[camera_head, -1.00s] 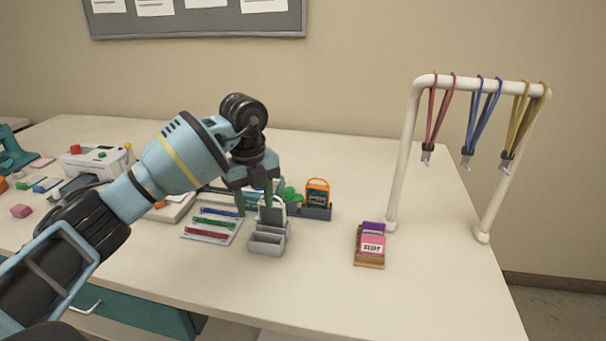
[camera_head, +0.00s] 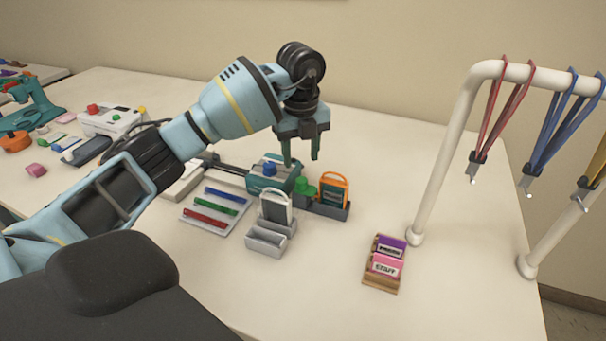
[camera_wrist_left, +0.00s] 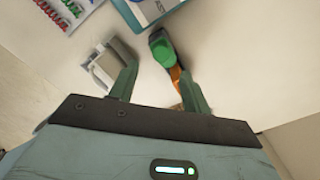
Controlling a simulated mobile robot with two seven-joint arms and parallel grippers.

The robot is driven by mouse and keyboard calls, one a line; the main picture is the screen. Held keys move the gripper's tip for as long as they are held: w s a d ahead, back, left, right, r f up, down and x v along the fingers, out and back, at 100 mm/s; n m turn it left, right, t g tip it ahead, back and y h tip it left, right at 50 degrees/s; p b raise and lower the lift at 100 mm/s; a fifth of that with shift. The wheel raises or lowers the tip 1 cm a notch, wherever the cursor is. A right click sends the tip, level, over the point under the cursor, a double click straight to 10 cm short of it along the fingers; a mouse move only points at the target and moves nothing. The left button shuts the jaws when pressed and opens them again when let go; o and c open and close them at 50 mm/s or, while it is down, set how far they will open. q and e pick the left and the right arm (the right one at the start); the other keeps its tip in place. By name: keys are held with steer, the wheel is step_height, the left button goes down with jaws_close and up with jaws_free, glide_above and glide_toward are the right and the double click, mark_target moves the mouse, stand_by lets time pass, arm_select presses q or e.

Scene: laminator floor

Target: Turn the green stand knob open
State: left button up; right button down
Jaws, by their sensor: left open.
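The green knob (camera_head: 304,188) sits on a dark grey stand (camera_head: 328,209) that also holds an orange-framed badge (camera_head: 334,191). In the left wrist view the green knob (camera_wrist_left: 163,50) shows just beyond my fingers, near the tip of the right-hand one. My left gripper (camera_head: 301,155) is open and empty, fingers pointing down, above and slightly behind the knob in the head view. In the wrist view the left gripper's fingertips (camera_wrist_left: 155,75) are spread wide. No contact with the knob can be made out. My right gripper is not in view.
A grey holder with a white card (camera_head: 275,207) stands close in front of the stand. A teal device with a blue knob (camera_head: 272,178) is just left. A badge tray (camera_head: 386,265) and a white lanyard rack (camera_head: 440,150) are to the right.

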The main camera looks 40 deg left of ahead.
mark_target(302, 180)
arm_select(q)
step_height(302, 180, down, 6)
steer(key=shift+w+f, duration=0.1)
steer(key=shift+f, duration=0.35)
steer(key=c, duration=1)
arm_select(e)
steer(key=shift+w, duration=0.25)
